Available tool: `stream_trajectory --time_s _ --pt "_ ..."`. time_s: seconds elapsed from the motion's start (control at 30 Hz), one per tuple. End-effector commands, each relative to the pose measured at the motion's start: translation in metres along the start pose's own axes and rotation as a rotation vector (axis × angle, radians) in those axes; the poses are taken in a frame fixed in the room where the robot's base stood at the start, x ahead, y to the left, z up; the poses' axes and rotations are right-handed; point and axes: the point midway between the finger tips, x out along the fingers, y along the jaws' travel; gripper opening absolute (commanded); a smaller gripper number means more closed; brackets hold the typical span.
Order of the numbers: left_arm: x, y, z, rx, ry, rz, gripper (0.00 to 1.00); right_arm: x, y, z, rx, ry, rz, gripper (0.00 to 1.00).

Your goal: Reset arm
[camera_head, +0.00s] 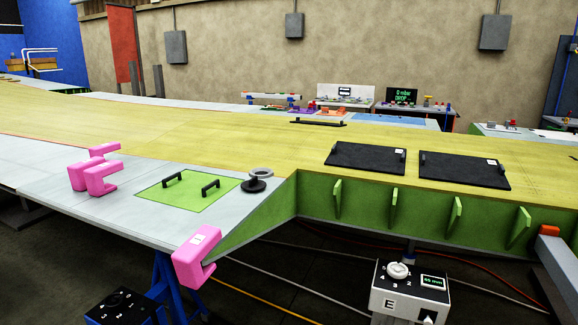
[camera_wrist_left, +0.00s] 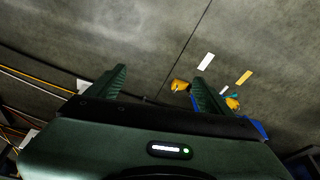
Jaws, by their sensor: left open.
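My left gripper (camera_wrist_left: 160,78) shows in the left wrist view with its two dark green fingers spread apart. Neither gripper shows in the head view. The wing jig's wing panel (camera_head: 240,125) stretches across the head view, with yellow-green skin and a pale grey near edge. Pink C-shaped clamps (camera_head: 101,179) sit at its left, and another pink clamp (camera_head: 197,257) grips the near corner. A green plate (camera_head: 188,192) with two black handles lies on the panel.
Two black covers (camera_head: 464,170) lie on the wing's right part. A white control box (camera_head: 410,292) stands below the green ribbed edge. A black knobbed box (camera_head: 119,307) is at lower left. Cables cross the floor. Small yellow and white items (camera_wrist_left: 205,61) lie on the floor.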

Motion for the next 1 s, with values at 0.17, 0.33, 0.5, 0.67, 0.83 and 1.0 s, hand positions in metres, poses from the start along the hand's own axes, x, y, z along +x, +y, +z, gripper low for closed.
stream_trajectory --time_s 0.17,0.33,0.5,0.67,0.83,1.0 --pt "0.052 0.001 0.003 0.004 -0.018 -0.001 0.81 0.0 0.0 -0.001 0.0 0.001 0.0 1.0" --pt "0.105 0.003 0.014 0.007 -0.039 0.002 0.81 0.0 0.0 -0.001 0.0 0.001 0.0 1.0" --pt "0.173 0.006 0.042 0.013 -0.07 0.007 0.81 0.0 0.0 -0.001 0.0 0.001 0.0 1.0" --pt "0.248 0.009 0.096 0.02 -0.11 0.011 0.81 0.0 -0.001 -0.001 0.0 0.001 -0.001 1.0" --pt "0.308 0.013 0.17 0.03 -0.151 0.016 0.81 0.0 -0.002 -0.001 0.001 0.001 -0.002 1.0" --pt "0.338 0.013 0.243 0.038 -0.185 0.019 0.81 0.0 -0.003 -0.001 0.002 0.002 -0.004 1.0"
